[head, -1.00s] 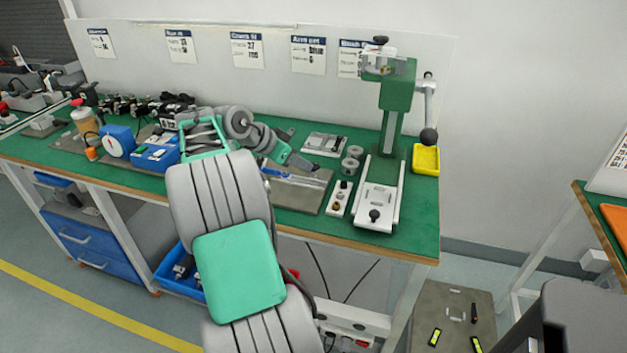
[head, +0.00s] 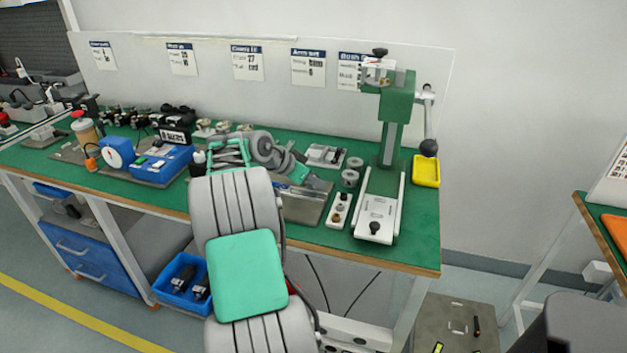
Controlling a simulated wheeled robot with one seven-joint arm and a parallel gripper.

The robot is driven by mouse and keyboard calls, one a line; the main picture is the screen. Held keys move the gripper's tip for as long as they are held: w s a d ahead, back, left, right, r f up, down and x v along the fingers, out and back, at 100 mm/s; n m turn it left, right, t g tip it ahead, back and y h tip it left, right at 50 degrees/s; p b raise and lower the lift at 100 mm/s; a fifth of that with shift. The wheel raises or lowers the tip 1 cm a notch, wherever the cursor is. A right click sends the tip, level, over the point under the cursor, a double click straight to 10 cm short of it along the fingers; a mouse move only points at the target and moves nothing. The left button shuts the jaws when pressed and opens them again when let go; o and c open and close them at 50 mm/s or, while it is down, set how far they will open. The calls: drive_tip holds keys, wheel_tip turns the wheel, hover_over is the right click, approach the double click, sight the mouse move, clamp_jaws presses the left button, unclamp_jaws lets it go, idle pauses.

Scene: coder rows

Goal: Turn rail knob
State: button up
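A green press (head: 396,105) stands at the right end of the bench. A black knob (head: 375,228) sits at the front of its white rail-like base plate (head: 383,205). Another dark knob (head: 380,53) is on top of the press. A grey fixture (head: 303,208) with a long metal rail lies left of the press. I cannot tell which knob is the rail knob. My arm hides part of the fixture.
A small white block with buttons (head: 339,210) and grey rings (head: 351,173) lie between fixture and press. The press lever ends in a black ball (head: 428,147) above a yellow tray (head: 426,171). Blue devices (head: 168,163) stand to the left. A blue bin (head: 180,283) is below the bench.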

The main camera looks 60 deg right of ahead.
clamp_jaws()
drive_tip(key=shift+f+n+t+b, duration=0.25)
drive_tip(key=shift+n+t+b, duration=0.2)
drive_tip(key=shift+b, duration=0.5)
drive_tip(key=shift+r+n+t+h+b, duration=0.2)
drive_tip(key=shift+n+t+h+b, duration=0.3)
drive_tip(key=shift+n, duration=0.35)
drive_tip(key=o, duration=0.5)
unclamp_jaws()
drive_tip(key=p+v, duration=0.1)
drive_tip(key=v, duration=0.7)
drive_tip(key=shift+d+r, duration=0.1)
